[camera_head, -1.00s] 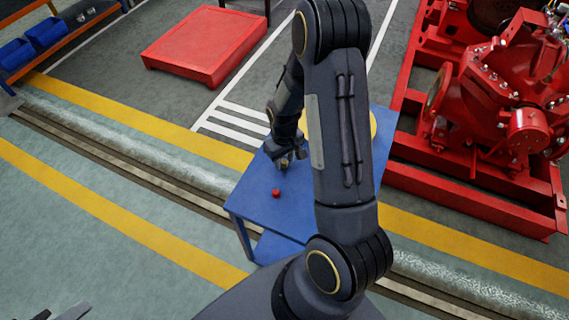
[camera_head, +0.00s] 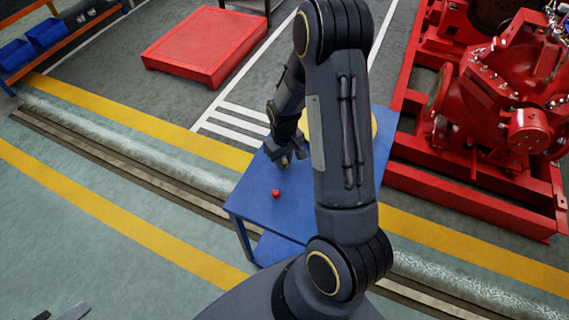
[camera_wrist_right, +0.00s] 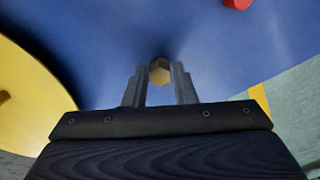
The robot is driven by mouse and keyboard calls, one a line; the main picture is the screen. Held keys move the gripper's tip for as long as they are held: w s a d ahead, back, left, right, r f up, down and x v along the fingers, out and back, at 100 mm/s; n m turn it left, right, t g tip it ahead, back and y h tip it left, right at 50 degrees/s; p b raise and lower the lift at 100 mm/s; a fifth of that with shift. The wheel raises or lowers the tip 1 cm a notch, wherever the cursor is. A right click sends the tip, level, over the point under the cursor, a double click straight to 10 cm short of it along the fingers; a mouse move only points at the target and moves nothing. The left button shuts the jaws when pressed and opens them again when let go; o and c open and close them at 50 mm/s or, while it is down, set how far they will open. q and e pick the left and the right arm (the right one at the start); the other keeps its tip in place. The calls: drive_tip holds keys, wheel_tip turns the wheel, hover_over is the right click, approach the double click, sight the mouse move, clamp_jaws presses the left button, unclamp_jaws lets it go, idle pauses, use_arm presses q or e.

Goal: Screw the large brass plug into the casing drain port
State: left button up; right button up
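The brass plug (camera_wrist_right: 159,70), with a hexagonal head, stands on the blue table (camera_head: 255,205). In the right wrist view it is between the tips of my right gripper (camera_wrist_right: 160,76). The fingers are apart, with a narrow gap showing on each side of the plug. In the head view my right gripper (camera_head: 288,158) is low over the table, partly hidden by my own arm. The red pump casing (camera_head: 490,95) is at the right; I cannot make out its drain port.
A small red part (camera_head: 276,194) lies on the table near its front; it also shows in the wrist view (camera_wrist_right: 237,3). A yellow round thing (camera_wrist_right: 30,95) is on the table. A red platform (camera_head: 205,45) and a rack with blue bins (camera_head: 45,35) stand behind.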

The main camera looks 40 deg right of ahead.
sight(284, 161)
clamp_jaws()
drive_tip(key=shift+r, duration=0.2)
drive_tip(key=shift+r+p, duration=1.2)
drive_tip(key=shift+r, duration=0.35)
drive_tip(key=shift+r, duration=0.1)
